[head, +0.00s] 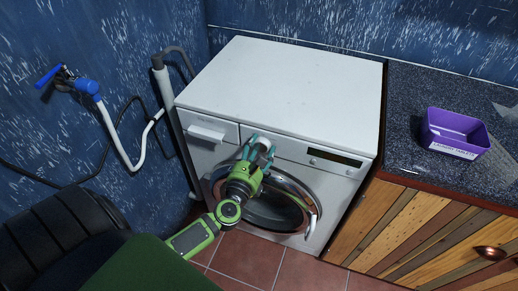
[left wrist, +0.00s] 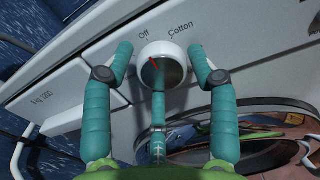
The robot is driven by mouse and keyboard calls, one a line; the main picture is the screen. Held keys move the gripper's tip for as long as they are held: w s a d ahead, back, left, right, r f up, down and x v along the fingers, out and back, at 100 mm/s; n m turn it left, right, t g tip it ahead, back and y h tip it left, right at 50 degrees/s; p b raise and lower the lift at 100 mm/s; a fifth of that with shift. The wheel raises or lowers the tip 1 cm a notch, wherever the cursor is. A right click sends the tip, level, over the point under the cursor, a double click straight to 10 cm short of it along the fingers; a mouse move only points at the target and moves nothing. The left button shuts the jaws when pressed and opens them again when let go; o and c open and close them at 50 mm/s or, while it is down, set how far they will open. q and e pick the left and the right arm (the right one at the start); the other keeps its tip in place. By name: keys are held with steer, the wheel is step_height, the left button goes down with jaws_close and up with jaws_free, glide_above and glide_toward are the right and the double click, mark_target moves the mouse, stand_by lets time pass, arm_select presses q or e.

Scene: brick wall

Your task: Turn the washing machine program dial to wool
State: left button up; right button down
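The white washing machine (head: 290,90) stands against the blue wall. Its round program dial (left wrist: 162,66) fills the upper middle of the left wrist view, with a red mark on its face toward the upper left. The labels "Off" and "Cotton" are printed above it; no "wool" label is readable. My left gripper (head: 260,147) is at the machine's front panel. In the left wrist view its teal fingers (left wrist: 160,60) stand open around the dial, one on each side and one below. A narrow gap shows at the left finger; contact at the others is unclear. My right gripper is out of view.
The detergent drawer (left wrist: 45,98) is left of the dial. The round door (head: 275,207) lies below my gripper. A purple box (head: 454,133) stands on the dark counter (head: 405,105) at right. A blue tap (head: 85,87) and hose are on the left wall.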

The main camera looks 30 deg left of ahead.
arm_select(q)
steer(key=c, duration=0.4)
steer(key=shift+r, duration=0.15)
